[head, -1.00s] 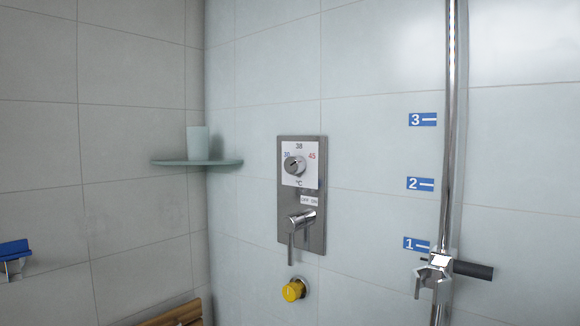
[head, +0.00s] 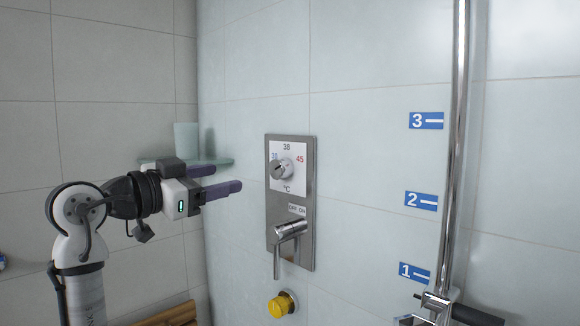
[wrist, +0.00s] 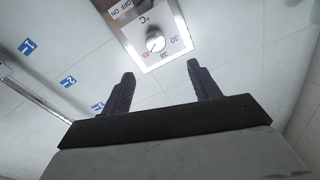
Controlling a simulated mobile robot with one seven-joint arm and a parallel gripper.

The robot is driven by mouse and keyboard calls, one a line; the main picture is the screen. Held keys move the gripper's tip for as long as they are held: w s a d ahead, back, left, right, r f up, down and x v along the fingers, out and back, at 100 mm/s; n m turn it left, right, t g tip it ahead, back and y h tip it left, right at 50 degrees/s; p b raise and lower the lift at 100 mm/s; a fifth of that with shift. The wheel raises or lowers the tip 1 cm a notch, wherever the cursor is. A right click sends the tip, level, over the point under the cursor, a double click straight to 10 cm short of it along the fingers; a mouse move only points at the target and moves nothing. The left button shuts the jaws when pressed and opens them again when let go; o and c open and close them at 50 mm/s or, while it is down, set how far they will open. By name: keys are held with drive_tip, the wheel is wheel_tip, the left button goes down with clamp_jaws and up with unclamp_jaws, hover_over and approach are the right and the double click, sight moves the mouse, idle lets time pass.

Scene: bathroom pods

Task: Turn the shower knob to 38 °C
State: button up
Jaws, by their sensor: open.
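The shower knob (head: 281,168) is a round chrome knob on a white dial plate (head: 301,180) marked 30 at left, 38 at top and 45 at right. Its exact pointer setting is too small to tell. My gripper (head: 224,178) is open and empty, left of the knob and apart from it, its purple fingers pointing right towards the panel. In the wrist view the picture is upside down. There the knob (wrist: 155,44) lies beyond the gap between my open fingertips (wrist: 160,71), touched by neither.
A lever (head: 290,230) marked OFF and ON sits below the dial on the steel panel (head: 308,240). A yellow knob (head: 280,305) is under it. A shelf (head: 222,161) with a cup (head: 186,140) is behind my gripper. A vertical rail (head: 458,130) stands at right.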

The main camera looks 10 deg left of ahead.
sight(275, 171)
drive_tip(key=shift+g, duration=0.4)
drive_tip(key=p+x, duration=0.3)
drive_tip(key=x, duration=1.1)
drive_tip(key=shift+s+d+r, duration=0.1)
drive_tip(key=shift+s+d, duration=0.05)
drive_tip(key=shift+d, duration=0.1)
drive_tip(key=c, duration=1)
drive_tip(key=shift+o, duration=0.2)
